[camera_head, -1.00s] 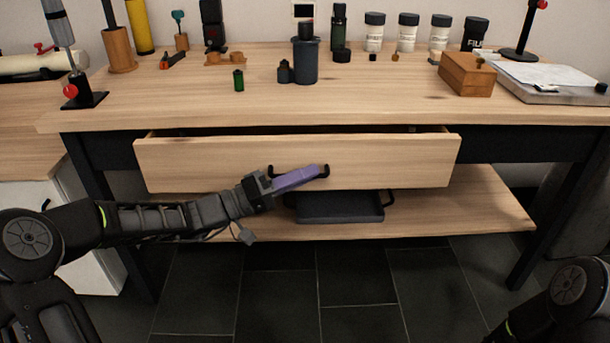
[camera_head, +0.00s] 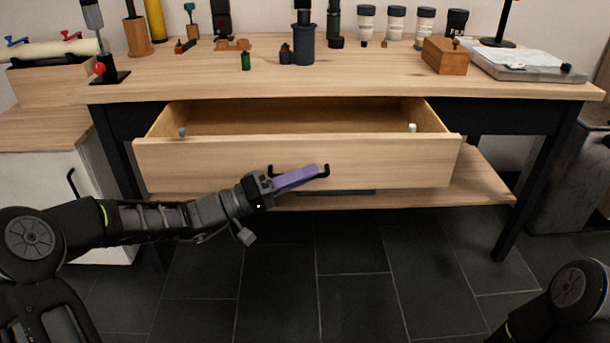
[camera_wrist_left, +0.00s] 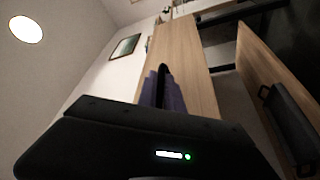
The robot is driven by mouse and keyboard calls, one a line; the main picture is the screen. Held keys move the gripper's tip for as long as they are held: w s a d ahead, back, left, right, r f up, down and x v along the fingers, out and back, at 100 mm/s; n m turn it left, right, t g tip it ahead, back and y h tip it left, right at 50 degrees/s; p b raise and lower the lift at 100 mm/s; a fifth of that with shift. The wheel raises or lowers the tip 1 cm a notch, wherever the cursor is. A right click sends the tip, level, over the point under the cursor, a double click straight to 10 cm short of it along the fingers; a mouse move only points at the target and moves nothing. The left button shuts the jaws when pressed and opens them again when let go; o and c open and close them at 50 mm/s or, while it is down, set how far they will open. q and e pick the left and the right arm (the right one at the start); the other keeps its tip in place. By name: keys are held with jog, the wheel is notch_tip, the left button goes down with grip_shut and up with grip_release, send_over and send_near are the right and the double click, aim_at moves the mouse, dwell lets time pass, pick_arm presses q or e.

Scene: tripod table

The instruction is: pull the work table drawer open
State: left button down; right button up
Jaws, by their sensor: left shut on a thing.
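The work table (camera_head: 330,88) has a wide wooden drawer (camera_head: 400,160) under its top. The drawer stands well out from the table, and its inside shows. A small white item (camera_head: 412,127) and a small grey item (camera_head: 182,132) show inside near the sides. A black bar handle (camera_head: 323,172) is on the drawer front. My left gripper (camera_head: 310,174), with purple fingers, is shut on the handle and hides most of it. The left wrist view shows the purple fingers (camera_wrist_left: 174,95) around the black handle against the drawer front (camera_wrist_left: 190,60). My right gripper is out of view; only part of that arm shows.
Bottles and jars (camera_head: 396,24), a wooden box (camera_head: 445,56) and a dark cylinder (camera_head: 303,45) stand on the tabletop. A lower shelf (camera_head: 480,180) lies beneath the drawer. A white cabinet (camera_head: 95,190) stands at left. The dark tiled floor in front is clear.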

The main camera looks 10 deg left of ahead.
pick_arm(q)
jog(key=c, duration=1.8)
grip_release()
jog(key=shift+o, duration=0.2)
jog(key=shift+a, duration=0.1)
jog(key=p+v, duration=0.2)
jog(key=v, duration=0.5)
jog(key=shift+s+a, duration=0.2)
jog(key=shift+a, duration=0.15)
jog(key=shift+f, duration=0.15)
